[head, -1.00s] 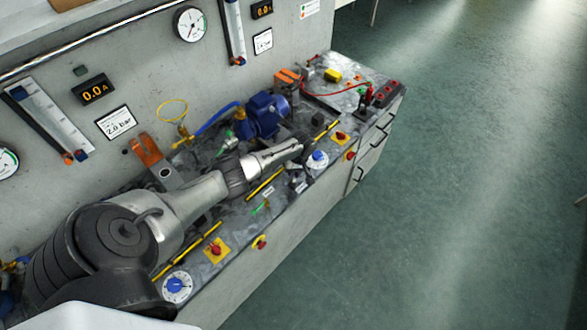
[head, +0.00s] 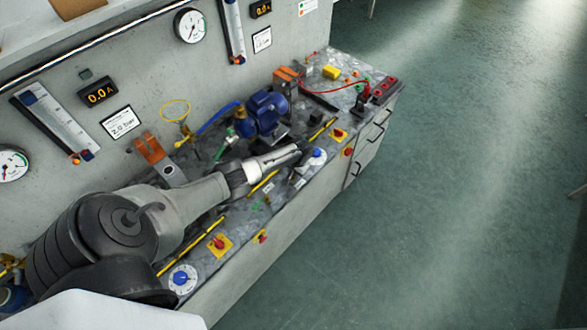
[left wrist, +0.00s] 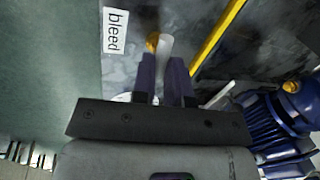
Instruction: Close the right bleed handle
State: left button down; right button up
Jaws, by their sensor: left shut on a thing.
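The bleed handle (left wrist: 166,46) is a pale grey lever with a brass-coloured end beside it in the left wrist view. My left gripper (left wrist: 162,75) has its dark fingers on either side of it and is shut on it. A white "bleed" label (left wrist: 115,31) lies on the bench just left of the handle. In the head view my left gripper (head: 307,152) is low over the right part of the bench, beside a white dial with a blue knob (head: 318,155). The gripper hides the handle there. My right gripper is not in view.
A blue pump motor (head: 262,112) stands just behind the left gripper and also shows in the left wrist view (left wrist: 275,125). Yellow strips (head: 192,245) and red knobs on yellow plates (head: 219,243) line the bench front. The floor (head: 450,180) to the right is open.

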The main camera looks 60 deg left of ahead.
pick_arm(q)
jog(key=shift+m, duration=0.6)
jog(key=c, duration=1.1)
grip_release()
jog(key=shift+c, duration=0.2)
